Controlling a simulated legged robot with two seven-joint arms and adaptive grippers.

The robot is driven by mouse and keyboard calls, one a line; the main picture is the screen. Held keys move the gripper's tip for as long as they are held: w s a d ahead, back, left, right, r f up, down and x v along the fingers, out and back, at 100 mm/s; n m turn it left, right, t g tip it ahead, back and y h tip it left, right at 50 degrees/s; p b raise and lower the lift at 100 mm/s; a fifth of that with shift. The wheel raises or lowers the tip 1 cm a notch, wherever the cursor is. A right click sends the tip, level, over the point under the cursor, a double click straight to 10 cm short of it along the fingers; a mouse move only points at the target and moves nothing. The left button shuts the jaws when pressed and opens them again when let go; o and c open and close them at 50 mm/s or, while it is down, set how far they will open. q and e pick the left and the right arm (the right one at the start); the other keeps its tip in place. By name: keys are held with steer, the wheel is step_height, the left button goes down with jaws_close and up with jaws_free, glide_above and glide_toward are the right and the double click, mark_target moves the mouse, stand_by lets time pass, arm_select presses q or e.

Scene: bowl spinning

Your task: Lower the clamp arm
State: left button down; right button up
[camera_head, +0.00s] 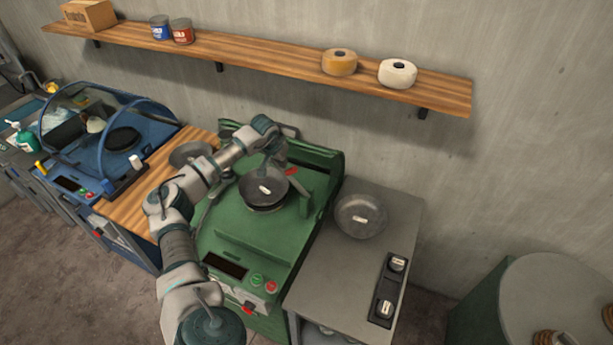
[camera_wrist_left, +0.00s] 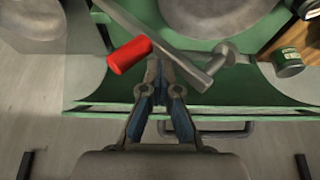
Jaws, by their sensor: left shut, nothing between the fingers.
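The clamp arm (camera_wrist_left: 185,58) is a grey metal bar with a red handle (camera_wrist_left: 129,55), crossing the upper middle of the left wrist view. In the head view the red handle (camera_head: 292,171) shows at the back of the green machine (camera_head: 240,222), behind a dark bowl (camera_head: 264,196). My left gripper (camera_wrist_left: 163,68) is shut and empty, its fingertips right at the bar beside the red handle. The bar partly hides the tips, so I cannot tell whether they touch it. In the head view my left gripper (camera_head: 277,155) is over the machine's back. My right gripper is not in view.
A grey table (camera_head: 320,275) with a metal bowl (camera_head: 360,216) stands right of the machine. A wooden surface (camera_head: 135,210) and a blue machine (camera_head: 110,150) stand left. A wooden shelf (camera_head: 270,62) runs along the wall behind.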

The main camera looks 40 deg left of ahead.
mark_target(272, 162)
arm_select(q)
steer(key=shift+s+a+f, duration=0.25)
steer(key=shift+a+f, duration=0.35)
steer(key=shift+a, duration=0.15)
steer(key=shift+s+a+f+b, duration=0.3)
steer(key=shift+a+f+b, duration=0.4)
steer(key=shift+a+f, duration=0.25)
steer(key=shift+r, duration=0.15)
step_height(272, 162, up, 12)
steer(key=p, duration=1.1)
